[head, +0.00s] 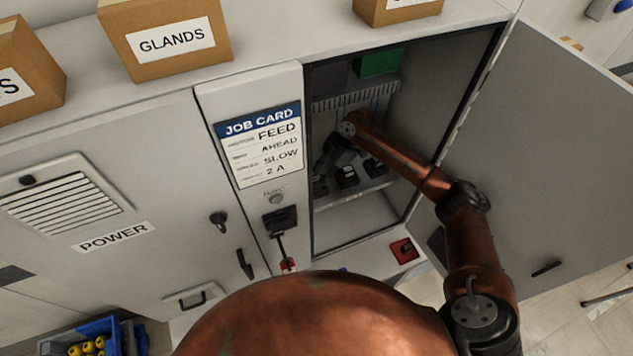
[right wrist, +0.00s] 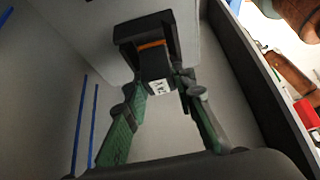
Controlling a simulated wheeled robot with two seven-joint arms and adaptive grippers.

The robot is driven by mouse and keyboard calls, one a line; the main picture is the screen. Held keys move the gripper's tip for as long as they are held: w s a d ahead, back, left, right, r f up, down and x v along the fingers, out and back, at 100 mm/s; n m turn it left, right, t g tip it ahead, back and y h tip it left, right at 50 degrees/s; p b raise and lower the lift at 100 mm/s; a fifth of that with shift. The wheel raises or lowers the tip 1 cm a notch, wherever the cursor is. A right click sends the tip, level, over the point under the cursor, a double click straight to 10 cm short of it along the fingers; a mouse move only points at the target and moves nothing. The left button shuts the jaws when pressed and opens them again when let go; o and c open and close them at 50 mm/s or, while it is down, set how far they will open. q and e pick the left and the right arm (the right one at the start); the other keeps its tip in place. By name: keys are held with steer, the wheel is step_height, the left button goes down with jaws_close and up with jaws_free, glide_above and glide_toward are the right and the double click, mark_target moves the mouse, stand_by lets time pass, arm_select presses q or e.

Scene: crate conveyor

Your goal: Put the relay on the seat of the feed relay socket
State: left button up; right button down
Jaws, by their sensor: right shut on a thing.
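My right gripper (head: 333,160) is inside the open cabinet in the head view, where my own arm and wrist partly hide it. In the right wrist view my right gripper (right wrist: 160,88) has its green fingers closed on the sides of the relay (right wrist: 153,64). The relay is a dark block with an orange stripe and a small white label. A wider dark housing (right wrist: 143,27) shows around its far end; I cannot tell whether this is the socket or whether the two touch. In the head view the relay is too small and shaded to make out. My left gripper is not in view.
Black devices (head: 347,176) sit low inside the cabinet, with a green block (head: 379,63) high at the back. The cabinet door (head: 560,150) stands open at right. A job card (head: 259,145) is on the left panel. A GLANDS box (head: 165,45) stands on top.

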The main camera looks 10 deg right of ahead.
steer(key=shift+f, duration=0.35)
steer(key=shift+w, duration=0.2)
steer(key=c, duration=2)
jaws_free()
steer(key=shift+a, duration=0.1)
steer(key=shift+c, duration=0.2)
steer(key=o, duration=0.4)
steer(key=shift+s+r, duration=0.1)
arm_select(q)
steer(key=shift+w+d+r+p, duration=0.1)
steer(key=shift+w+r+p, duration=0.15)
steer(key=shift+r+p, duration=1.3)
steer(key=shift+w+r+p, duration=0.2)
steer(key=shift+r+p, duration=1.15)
steer(key=shift+p, duration=0.35)
arm_select(e)
steer(key=shift+v, duration=5.95)
